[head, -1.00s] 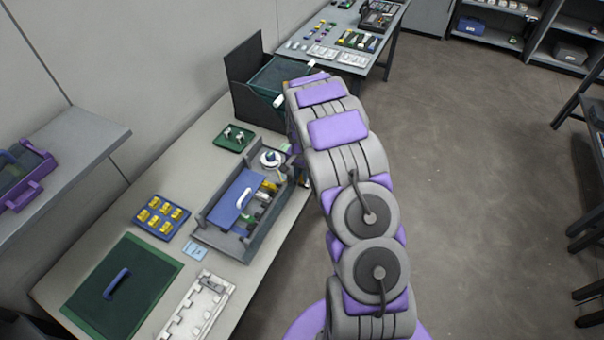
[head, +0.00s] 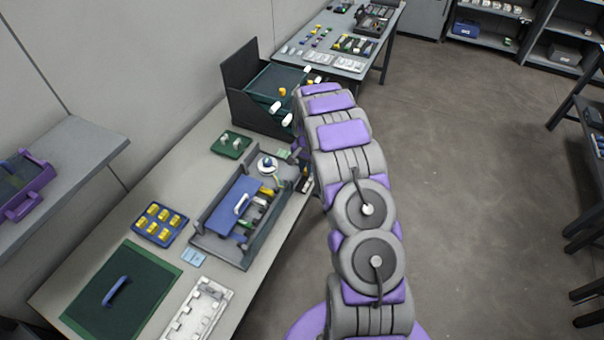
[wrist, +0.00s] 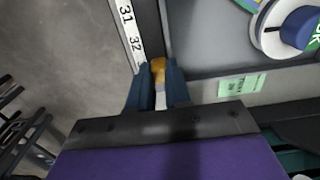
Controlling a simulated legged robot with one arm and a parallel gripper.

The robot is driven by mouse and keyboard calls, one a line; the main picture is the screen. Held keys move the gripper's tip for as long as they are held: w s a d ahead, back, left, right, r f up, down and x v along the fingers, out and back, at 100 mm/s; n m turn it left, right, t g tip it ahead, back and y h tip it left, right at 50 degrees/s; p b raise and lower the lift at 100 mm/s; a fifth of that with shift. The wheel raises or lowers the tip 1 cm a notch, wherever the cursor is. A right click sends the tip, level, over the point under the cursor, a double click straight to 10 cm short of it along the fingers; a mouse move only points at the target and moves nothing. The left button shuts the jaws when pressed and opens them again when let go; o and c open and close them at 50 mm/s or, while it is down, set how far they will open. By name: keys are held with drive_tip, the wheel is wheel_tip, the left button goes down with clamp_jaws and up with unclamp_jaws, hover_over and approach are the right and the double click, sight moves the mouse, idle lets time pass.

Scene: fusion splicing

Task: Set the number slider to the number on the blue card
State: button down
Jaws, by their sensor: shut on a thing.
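The number slider's scale (wrist: 128,30) is a white strip with black numbers, at the upper left of the wrist view; 31 and 32 can be read. An orange-yellow knob (wrist: 158,66) sits beside the scale, close to the 32. My gripper (wrist: 156,86) has its two dark blue fingers on either side of this knob and is shut on it. A small light blue card (head: 193,254) lies on the table in front of the grey tray in the head view; its number is too small to read. My arm hides most of the gripper in the head view.
The grey tray (head: 196,238) holds a blue panel with a white handle, a white spool (head: 267,165) and small parts. A dark open bin (head: 240,105) stands behind it. A blue tray of yellow pieces (head: 141,236) and a green lid (head: 84,300) are at left.

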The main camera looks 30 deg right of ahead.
drive_tip(key=shift+w+d+r, duration=0.1)
drive_tip(key=shift+w+d, duration=1.05)
drive_tip(key=shift+d, duration=0.15)
drive_tip(key=c, duration=1)
unclamp_jaws()
drive_tip(key=shift+d, duration=0.15)
drive_tip(key=shift+c, duration=0.2)
wheel_tip(320, 180, up, 17)
drive_tip(key=p, duration=0.3)
